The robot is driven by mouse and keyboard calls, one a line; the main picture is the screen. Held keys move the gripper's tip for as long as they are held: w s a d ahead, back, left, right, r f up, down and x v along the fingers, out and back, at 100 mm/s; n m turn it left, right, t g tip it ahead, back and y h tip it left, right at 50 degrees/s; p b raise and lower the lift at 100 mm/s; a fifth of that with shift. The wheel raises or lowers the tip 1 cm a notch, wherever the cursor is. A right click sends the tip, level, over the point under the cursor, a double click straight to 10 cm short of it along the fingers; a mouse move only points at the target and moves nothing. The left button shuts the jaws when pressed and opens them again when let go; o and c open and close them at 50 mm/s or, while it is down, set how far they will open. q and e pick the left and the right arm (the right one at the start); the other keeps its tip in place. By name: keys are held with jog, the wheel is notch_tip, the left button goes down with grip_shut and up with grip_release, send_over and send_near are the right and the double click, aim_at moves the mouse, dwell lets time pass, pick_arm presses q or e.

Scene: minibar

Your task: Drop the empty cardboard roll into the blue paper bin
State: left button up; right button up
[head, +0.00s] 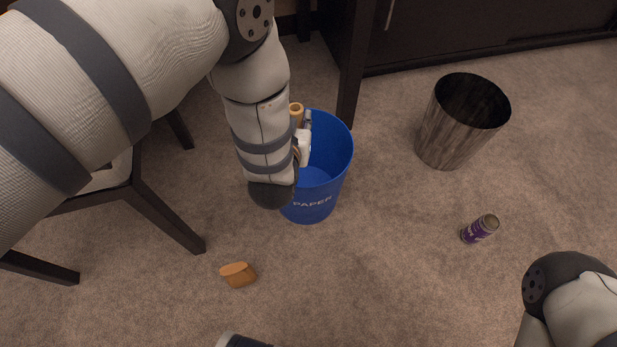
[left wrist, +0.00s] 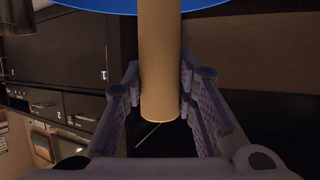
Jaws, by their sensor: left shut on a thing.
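The cardboard roll (head: 296,109) is a tan tube, seen in the head view at the upper left rim of the blue paper bin (head: 329,172). My left gripper (head: 305,122) is shut on the roll, partly hidden behind my forearm, and appears over the bin's left side. In the left wrist view the roll (left wrist: 160,65) lies between the two fingers (left wrist: 162,85), and the bin's blue edge (left wrist: 85,4) shows at the top. The bin stands upright, marked PAPER; the visible part of its inside looks empty.
A dark wood-look bin (head: 450,145) stands to the right. A purple can (head: 480,229) and an orange-brown object (head: 238,274) lie on the carpet. A dark chair (head: 150,205) is at the left, and a dark cabinet (head: 480,30) stands behind.

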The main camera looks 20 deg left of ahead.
pick_arm(q)
jog(key=shift+f, duration=0.3)
jog(key=o, duration=0.8)
jog(key=v, duration=1.2)
